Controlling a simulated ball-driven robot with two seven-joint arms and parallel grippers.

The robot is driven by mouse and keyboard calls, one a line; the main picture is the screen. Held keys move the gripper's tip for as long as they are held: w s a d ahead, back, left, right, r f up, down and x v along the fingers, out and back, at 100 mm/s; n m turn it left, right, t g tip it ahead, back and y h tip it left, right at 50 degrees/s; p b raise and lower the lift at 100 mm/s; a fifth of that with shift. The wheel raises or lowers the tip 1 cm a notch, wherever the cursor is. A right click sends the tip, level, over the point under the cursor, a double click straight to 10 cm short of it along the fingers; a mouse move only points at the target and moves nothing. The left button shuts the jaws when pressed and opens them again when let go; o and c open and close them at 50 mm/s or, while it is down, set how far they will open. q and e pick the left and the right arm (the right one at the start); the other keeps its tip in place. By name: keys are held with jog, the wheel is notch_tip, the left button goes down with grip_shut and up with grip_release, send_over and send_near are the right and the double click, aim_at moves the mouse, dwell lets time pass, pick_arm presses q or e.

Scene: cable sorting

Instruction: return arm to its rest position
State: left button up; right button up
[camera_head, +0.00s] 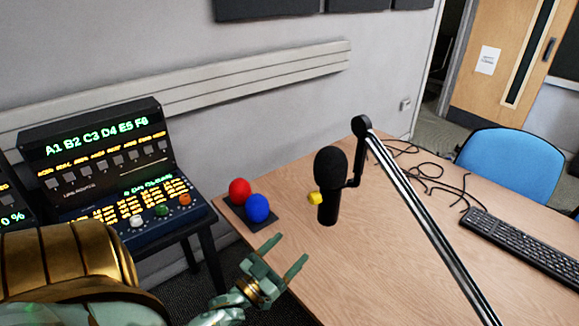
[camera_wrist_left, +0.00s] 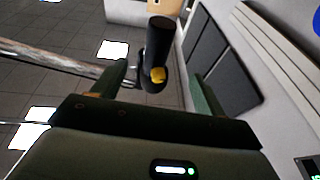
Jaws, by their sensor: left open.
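My left gripper (camera_head: 290,248) is a green two-finger hand that reaches in from the lower left in the head view. Its fingers are spread apart with nothing between them. It hovers by the near left edge of the wooden table (camera_head: 390,240), in front of the blue ball. In the left wrist view the two fingers (camera_wrist_left: 158,76) stand wide apart. A black microphone (camera_wrist_left: 159,42) with a yellow knob (camera_wrist_left: 157,74) shows beyond them, apart from the fingers. My right gripper does not show.
The microphone (camera_head: 330,170) hangs on a boom arm (camera_head: 420,210) crossing the table. A red ball (camera_head: 239,190) and a blue ball (camera_head: 257,208) sit on a dark base (camera_head: 236,208). A lit control console (camera_head: 110,165) stands left. A black cable (camera_head: 425,170) and keyboard (camera_head: 520,245) lie right.

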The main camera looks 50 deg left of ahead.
pick_arm(q)
jog(key=s+d+f+g, duration=0.1)
jog(key=s+f+g, duration=0.3)
jog(key=f, duration=0.5)
jog(key=s+d+f+m+g+y, duration=0.1)
jog(key=s+f+g, duration=0.2)
jog(key=f, duration=0.6)
jog(key=s+f+g, duration=0.4)
jog(key=f, duration=0.5)
jog(key=s+d+f+m+g, duration=0.1)
jog(key=s+d+f+g, duration=0.2)
jog(key=s, duration=0.6)
jog(key=s+d+f+g, duration=0.3)
jog(key=s+d+f, duration=0.1)
jog(key=s, duration=0.6)
jog(key=s+d+f+m+g+h, duration=0.1)
jog(key=s+d+f+g, duration=0.2)
jog(key=s, duration=0.6)
notch_tip(320, 180, down, 3)
jog(key=shift+s+d+r+m+g, duration=0.2)
jog(key=shift+d+m+g, duration=0.1)
jog(key=shift+d, duration=0.05)
jog(key=shift+w, duration=0.1)
